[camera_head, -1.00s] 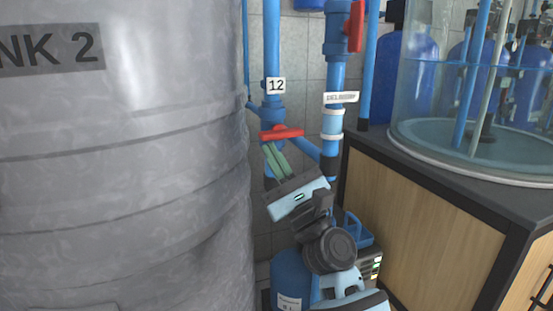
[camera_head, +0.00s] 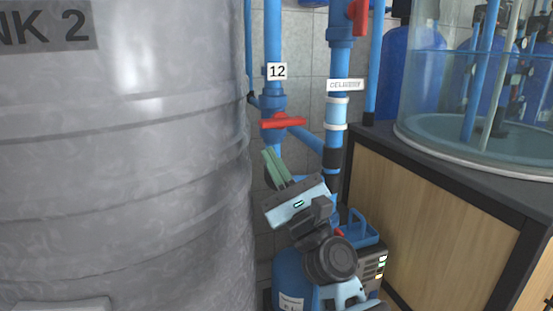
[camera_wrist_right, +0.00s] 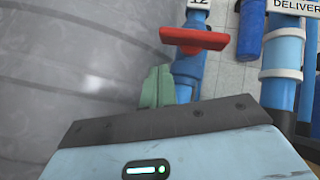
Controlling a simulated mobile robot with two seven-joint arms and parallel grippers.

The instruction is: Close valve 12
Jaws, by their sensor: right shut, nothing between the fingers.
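Valve 12 has a red handle (camera_head: 283,122) on a blue vertical pipe, below the white label 12 (camera_head: 277,71). The fingers also show in the right wrist view (camera_wrist_right: 157,84). My left gripper is not in clear view.
A large grey tank (camera_head: 130,170) fills the left side, close to the valve. A pipe labelled DELIVERY (camera_head: 345,85), with another red handle (camera_head: 361,15), stands to the right. A wooden cabinet (camera_head: 430,220) carries a clear water tank (camera_head: 460,95). A blue container (camera_head: 291,280) stands below.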

